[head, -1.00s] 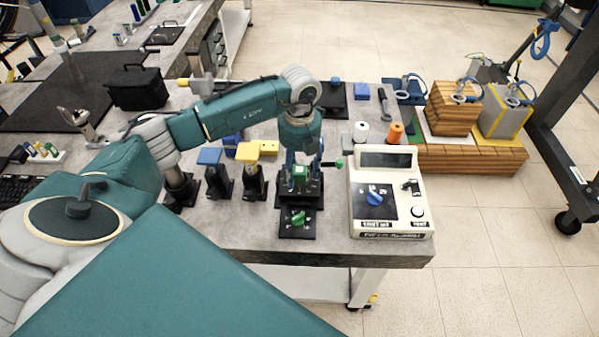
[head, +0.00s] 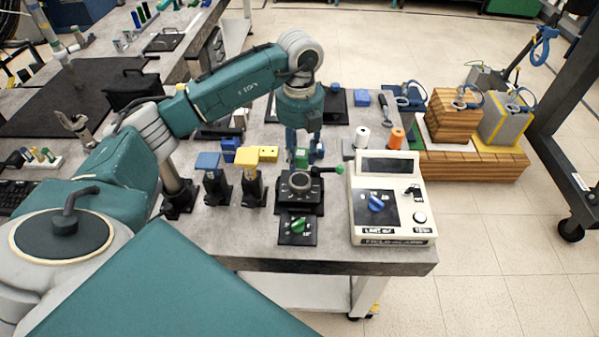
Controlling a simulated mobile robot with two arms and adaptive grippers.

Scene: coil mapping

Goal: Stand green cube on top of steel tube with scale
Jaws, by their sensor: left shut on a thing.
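My left gripper (head: 303,148) points down over the middle of the grey table and is shut on the green cube (head: 302,158). I cannot tell how high the cube is above the table. I cannot tell for sure which thing is the steel tube with scale; no scale marks are readable. My right gripper is not in view.
A white meter box (head: 391,213) stands right of the ring stand, with orange (head: 396,139) and white (head: 362,137) spools behind it. Blue-topped (head: 208,161) and yellow-topped (head: 247,156) black posts stand to the left. A green-knobbed plate (head: 297,227) lies in front, near the table edge.

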